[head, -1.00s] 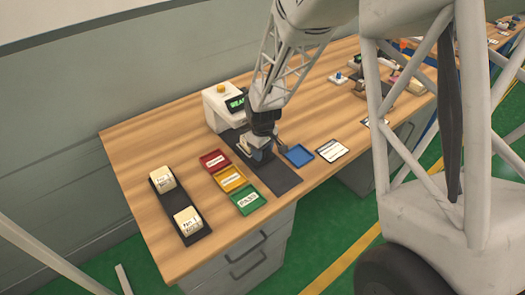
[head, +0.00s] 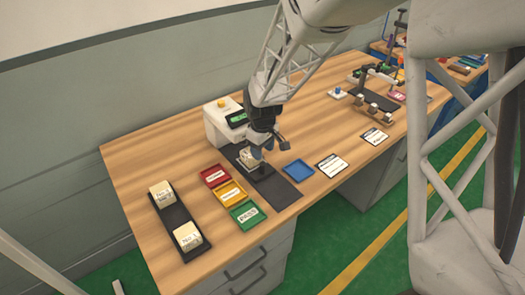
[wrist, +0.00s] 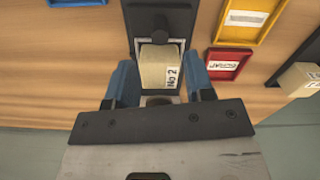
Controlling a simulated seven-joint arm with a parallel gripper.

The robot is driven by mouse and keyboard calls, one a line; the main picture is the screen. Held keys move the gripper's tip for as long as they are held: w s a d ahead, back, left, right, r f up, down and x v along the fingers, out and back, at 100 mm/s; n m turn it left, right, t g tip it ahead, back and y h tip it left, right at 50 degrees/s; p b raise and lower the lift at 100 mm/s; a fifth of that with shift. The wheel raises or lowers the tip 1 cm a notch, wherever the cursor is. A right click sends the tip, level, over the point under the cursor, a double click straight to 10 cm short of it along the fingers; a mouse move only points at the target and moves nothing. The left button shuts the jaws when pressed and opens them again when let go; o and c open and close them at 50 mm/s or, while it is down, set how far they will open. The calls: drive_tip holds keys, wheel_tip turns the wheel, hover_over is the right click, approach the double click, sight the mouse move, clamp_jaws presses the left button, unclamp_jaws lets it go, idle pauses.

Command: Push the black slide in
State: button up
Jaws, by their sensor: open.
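The black slide (head: 282,197) is a dark strip on the table, running from the white machine (head: 214,131) toward the front edge. A pale block (head: 248,157) sits on it near the machine. The wrist view shows this block (wrist: 160,68) labelled "No 2", with the dark slide (wrist: 160,20) beyond it. My gripper (head: 264,152) is low over the slide at the block. In the wrist view its two blue-sided fingers (wrist: 160,92) are open, spread to either side of the block's near end. I cannot tell whether they touch it.
Red (head: 215,175), yellow (head: 230,193) and green (head: 247,214) trays lie left of the slide. A blue tray (head: 298,171) and white cards (head: 332,165) lie right. A black rack (head: 180,222) with two labelled blocks stands at the left. Bare wood lies between rack and trays.

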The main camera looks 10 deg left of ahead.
drive_tip(key=shift+d, duration=0.1)
drive_tip(key=c, duration=0.5)
drive_tip(key=shift+d+f+m, duration=0.15)
drive_tip(key=shift+d+m, duration=0.2)
drive_tip(key=shift+m, duration=0.05)
clamp_jaws()
drive_tip(key=s+d+m+t, duration=0.1)
drive_tip(key=d+m+t, duration=0.1)
drive_tip(key=m, duration=0.1)
drive_tip(key=s+d+f+m+t+y, duration=0.1)
drive_tip(key=d+m+t, duration=0.1)
drive_tip(key=d+m, duration=0.1)
drive_tip(key=s+d+f+m+t, duration=0.1)
drive_tip(key=d+m, duration=0.1)
drive_tip(key=m, duration=0.3)
drive_tip(key=shift+s+d+f+t+y, duration=0.25)
drive_tip(key=shift+d+t+y, duration=0.15)
drive_tip(key=s+m+y, duration=0.2)
drive_tip(key=s+m, duration=0.1)
drive_tip(key=s, duration=0.1)
drive_tip(key=s+m+t+y, duration=0.1)
drive_tip(key=s+m+y, duration=0.1)
drive_tip(key=s+m, duration=0.2)
drive_tip(key=shift+s+d+f+m, duration=0.1)
drive_tip(key=shift+s+d+m, duration=0.05)
drive_tip(key=shift+s+m, duration=0.2)
drive_tip(key=shift+s+m+y, duration=0.35)
drive_tip(key=shift+s+y, duration=0.05)
drive_tip(key=shift+s, duration=0.3)
